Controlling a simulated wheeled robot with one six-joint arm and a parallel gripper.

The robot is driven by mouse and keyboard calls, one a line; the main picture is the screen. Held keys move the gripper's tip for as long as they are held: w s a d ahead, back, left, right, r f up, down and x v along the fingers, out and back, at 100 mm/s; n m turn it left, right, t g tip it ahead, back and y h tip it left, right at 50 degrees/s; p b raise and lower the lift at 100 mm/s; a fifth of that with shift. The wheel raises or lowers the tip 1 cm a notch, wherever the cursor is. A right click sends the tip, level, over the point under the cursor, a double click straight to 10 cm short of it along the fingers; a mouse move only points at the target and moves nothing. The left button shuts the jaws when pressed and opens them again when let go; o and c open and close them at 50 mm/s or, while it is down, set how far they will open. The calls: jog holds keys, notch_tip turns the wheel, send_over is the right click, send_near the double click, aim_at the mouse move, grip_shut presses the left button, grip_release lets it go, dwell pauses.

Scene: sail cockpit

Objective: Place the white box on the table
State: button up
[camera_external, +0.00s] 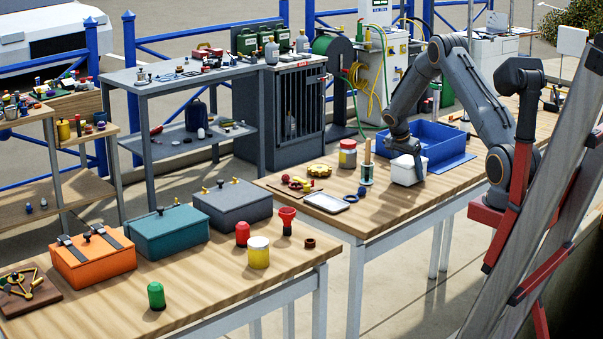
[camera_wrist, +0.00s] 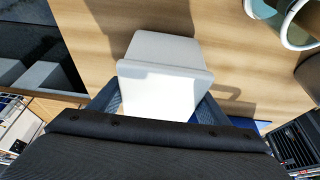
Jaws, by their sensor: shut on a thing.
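The white box (camera_external: 404,171) is at the wooden table (camera_external: 375,217), in front of the blue tray. My gripper (camera_external: 406,152) points down over it with its fingers on the box. In the wrist view, the white box (camera_wrist: 165,75) sits between the two blue-grey fingers of my gripper (camera_wrist: 160,103), which are shut on it. The wood tabletop (camera_wrist: 100,35) lies just below the box. I cannot tell whether the box touches the table or is slightly above it.
A blue tray (camera_external: 438,138) stands behind the box. The front right tabletop is clear. Another table (camera_external: 215,278) stands at the front left.

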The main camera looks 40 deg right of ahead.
jog(key=shift+f, duration=0.2)
jog(key=shift+f, duration=0.2)
jog(key=o, duration=1.2)
jog(key=shift+o, duration=0.2)
jog(key=shift+r, duration=0.15)
